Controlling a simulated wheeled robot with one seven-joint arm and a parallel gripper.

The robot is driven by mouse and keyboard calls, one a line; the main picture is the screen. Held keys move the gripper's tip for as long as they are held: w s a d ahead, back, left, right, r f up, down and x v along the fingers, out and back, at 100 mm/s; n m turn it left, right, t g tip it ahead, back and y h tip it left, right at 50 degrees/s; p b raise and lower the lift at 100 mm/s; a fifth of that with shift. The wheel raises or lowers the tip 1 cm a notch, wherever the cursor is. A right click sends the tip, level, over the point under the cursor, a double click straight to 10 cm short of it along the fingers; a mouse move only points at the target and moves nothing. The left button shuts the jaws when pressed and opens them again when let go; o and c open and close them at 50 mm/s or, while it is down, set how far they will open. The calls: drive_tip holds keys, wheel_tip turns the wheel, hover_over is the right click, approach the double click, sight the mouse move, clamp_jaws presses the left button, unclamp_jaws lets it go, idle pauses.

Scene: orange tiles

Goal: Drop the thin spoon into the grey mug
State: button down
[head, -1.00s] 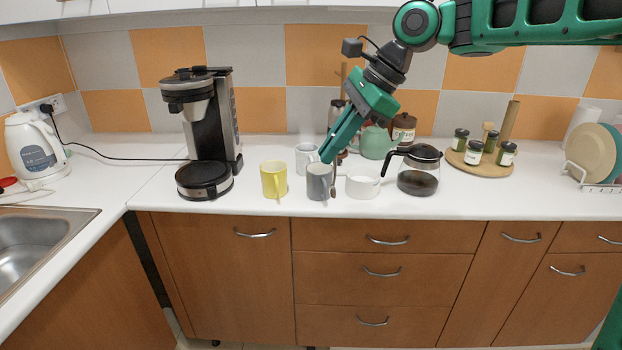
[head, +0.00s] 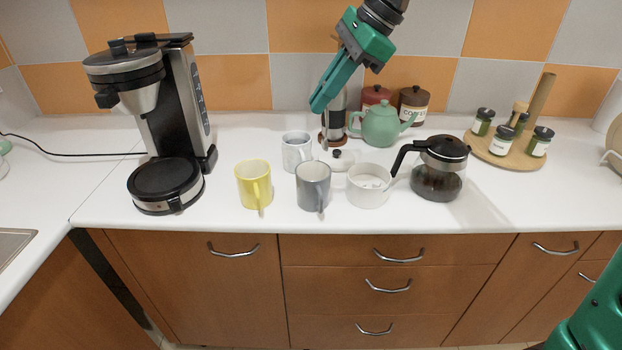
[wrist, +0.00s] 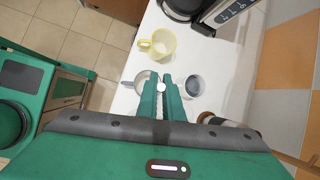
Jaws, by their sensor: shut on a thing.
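The grey mug (head: 312,188) stands upright on the white counter, its handle toward the front. In the wrist view the grey mug (wrist: 142,80) is partly hidden behind my fingers. My gripper (head: 318,107) points down, raised above and behind that mug in the head view. In the wrist view my gripper (wrist: 161,88) is shut, with a small pale bit of the thin spoon (wrist: 161,87) between the fingertips. The rest of the spoon cannot be made out in either view. I cannot tell how far it hangs down.
A yellow mug (head: 254,184) stands left of the grey mug, a pale mug (head: 296,151) behind it and a white bowl-like cup (head: 368,185) to the right. A glass coffee pot (head: 437,168), green teapot (head: 381,125) and coffee maker (head: 165,120) stand around. The front counter strip is clear.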

wheel_tip(320, 180, down, 6)
drive_tip(key=shift+a, duration=0.25)
idle(0.5)
drive_tip(key=c, duration=1.8)
unclamp_jaws()
drive_tip(key=shift+c, duration=0.2)
drive_tip(key=v, duration=1)
drive_tip(key=shift+d+r, duration=0.3)
drive_tip(key=shift+d, duration=0.1)
